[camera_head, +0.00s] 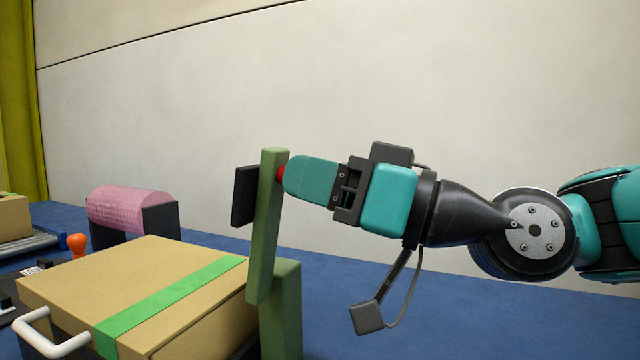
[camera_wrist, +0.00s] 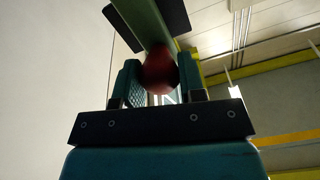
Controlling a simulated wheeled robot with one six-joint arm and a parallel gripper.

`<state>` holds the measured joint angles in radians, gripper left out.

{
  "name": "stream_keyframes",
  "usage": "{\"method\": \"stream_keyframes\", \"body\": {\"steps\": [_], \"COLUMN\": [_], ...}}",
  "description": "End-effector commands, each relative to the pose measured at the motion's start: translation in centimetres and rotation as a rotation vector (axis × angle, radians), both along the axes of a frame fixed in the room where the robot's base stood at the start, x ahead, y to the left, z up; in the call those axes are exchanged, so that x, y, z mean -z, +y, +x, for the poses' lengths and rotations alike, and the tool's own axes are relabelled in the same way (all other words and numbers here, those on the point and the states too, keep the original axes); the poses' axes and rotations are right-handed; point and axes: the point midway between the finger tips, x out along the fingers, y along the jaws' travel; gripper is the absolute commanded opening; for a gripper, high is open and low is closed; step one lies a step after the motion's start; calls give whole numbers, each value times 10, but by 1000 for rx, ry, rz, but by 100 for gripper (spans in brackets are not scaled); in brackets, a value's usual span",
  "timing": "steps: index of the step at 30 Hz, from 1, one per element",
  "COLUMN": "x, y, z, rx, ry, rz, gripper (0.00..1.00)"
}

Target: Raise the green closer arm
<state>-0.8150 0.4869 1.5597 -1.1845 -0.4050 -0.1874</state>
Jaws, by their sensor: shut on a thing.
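The green closer arm (camera_head: 264,225) stands nearly upright beside the cardboard box, tilted slightly, with a dark plate (camera_head: 244,196) at its upper left. It rises from a green post (camera_head: 283,310) at the lower right. A red knob (camera_head: 282,173) sits on the arm's upper right side. My gripper (camera_head: 290,175) comes in from the right and is shut on the red knob. In the wrist view the knob (camera_wrist: 160,72) sits between the two fingers, with the green arm (camera_wrist: 146,22) and dark plate behind it. The knob is mostly hidden in the head view.
A cardboard box (camera_head: 70,275) with green tape lies left of the post, with a white handle (camera_head: 52,340) in front. A pink roll (camera_head: 130,207) and an orange knob (camera_head: 77,243) stand behind. The space above the box is clear.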

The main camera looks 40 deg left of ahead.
Motion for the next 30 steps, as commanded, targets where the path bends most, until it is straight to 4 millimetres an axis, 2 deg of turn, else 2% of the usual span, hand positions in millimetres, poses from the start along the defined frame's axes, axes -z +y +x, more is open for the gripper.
{"method": "stream_keyframes", "body": {"steps": [2, 3, 6, 22, 26, 30], "x": [1, 2, 2, 2, 6, 13], "y": [-1, -1, -1, -3, -17, -46], "z": [2, 2, 2, 1, 7, 16], "rx": [3, 3, 2, 0, 2, 6], "ry": [2, 2, 2, 1, 2, 3], "rz": [-3, -4, -4, -4, -5, -5], "gripper": [0, 39, 62, 63, 63, 63]}}
